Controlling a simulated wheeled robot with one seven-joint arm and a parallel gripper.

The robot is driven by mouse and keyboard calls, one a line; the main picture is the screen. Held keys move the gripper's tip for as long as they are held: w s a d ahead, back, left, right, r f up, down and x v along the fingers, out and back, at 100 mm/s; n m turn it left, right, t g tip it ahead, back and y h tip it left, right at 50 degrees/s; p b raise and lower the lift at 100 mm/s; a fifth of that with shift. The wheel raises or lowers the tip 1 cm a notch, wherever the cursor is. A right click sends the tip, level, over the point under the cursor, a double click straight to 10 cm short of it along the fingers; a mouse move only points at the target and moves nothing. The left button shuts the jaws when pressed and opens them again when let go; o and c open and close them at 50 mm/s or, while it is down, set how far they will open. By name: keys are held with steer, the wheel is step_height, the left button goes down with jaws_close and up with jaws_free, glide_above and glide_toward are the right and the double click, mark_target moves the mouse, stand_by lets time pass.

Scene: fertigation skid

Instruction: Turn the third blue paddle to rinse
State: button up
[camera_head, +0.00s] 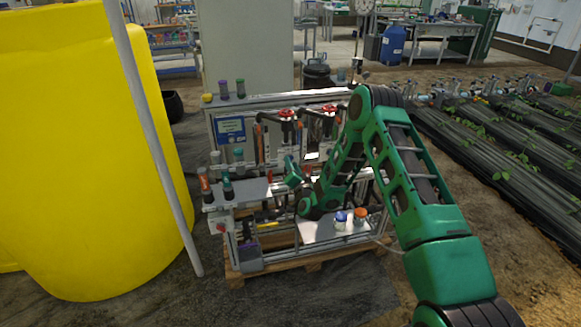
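The fertigation skid (278,98) is a metal frame with pipes and valves, standing on a wooden pallet in the middle of the head view. I cannot make out any of the blue paddles; the third one may be hidden behind my arm or too small to see. My green arm reaches in from the lower right, bends at a high elbow and comes down over the front of the skid. My gripper (291,177) seems to be at the arm's far end, close to the pipework. Its fingers are too small and too overlapped to read, and I cannot tell if it touches anything.
A large yellow tank (80,150) and a slanted grey pole (152,135) stand left of the skid. Two red handwheels (286,114) sit on its upper pipes. Several capped bottles (227,184) stand at its left, and blue- and orange-capped jars (341,221) on its front plate.

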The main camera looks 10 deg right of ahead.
steer(key=s, duration=1)
steer(key=shift+w, duration=0.1)
steer(key=d+r+n+g+y, duration=0.1)
steer(key=d+r+n+g, duration=0.3)
steer(key=r, duration=0.4)
steer(key=s+d+r+n+g+h, duration=0.1)
steer(key=s+d+r+g, duration=0.25)
steer(key=s+d, duration=0.2)
steer(key=s+d+r+g+h, duration=0.1)
steer(key=s+d+r+g, duration=0.1)
steer(key=s+d+r, duration=0.35)
steer(key=s+r+g, duration=0.2)
steer(key=s, duration=1.1)
steer(key=s+d+r+m+g, duration=0.1)
steer(key=s+r+g, duration=0.1)
steer(key=s, duration=1.1)
steer(key=s+r+m+g+y, duration=0.1)
steer(key=s+g, duration=0.3)
steer(key=s, duration=1)
steer(key=shift+d+r, duration=0.4)
steer(key=shift+r, duration=0.4)
